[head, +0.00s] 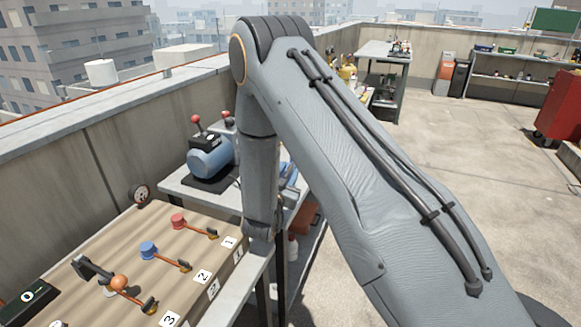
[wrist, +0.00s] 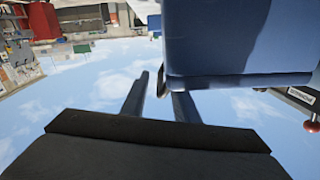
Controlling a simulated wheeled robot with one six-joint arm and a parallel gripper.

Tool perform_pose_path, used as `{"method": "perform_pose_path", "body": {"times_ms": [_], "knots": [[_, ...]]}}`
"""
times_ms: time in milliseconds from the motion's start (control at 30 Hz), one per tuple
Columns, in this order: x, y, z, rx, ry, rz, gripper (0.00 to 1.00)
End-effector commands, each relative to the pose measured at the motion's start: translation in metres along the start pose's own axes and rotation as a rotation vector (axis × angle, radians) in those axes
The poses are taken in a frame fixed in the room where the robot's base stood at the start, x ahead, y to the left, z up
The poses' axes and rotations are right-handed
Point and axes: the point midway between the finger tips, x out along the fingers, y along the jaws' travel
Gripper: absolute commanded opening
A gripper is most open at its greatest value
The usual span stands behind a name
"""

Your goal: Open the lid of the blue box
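The blue box (wrist: 235,40) fills the upper right of the wrist view, very close, with its lower edge crossing the picture. Its lid and body are hard to tell apart here. My gripper (wrist: 161,88) is open, with its two dark fingers apart just below and left of the box. A small dark curved piece (wrist: 162,80) shows at the box's left edge, near the fingertips. I cannot tell whether a finger touches it. In the head view my arm hides the gripper and most of the box; a bluish part (head: 290,178) shows right of the arm.
A wooden panel (head: 120,235) with red, blue and orange valves stands at the lower left. A blue cylindrical machine (head: 210,157) with red-knobbed levers sits on the grey bench (head: 175,183). A parapet (head: 60,175) runs along the left. Open floor (head: 470,190) lies to the right.

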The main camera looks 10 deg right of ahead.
Motion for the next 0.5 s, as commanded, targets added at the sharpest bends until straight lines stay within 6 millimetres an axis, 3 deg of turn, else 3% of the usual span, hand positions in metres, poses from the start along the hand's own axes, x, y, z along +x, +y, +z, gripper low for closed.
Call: {"method": "perform_pose_path", "body": {"times_ms": [200,467,500], "knots": [[0.017,0.000,-0.001,0.000,0.000,0.000,0.27],[0.019,0.000,0.000,0.000,-0.001,-0.001,0.27],[0.019,0.000,0.000,0.000,-0.001,-0.001,0.24]]}}
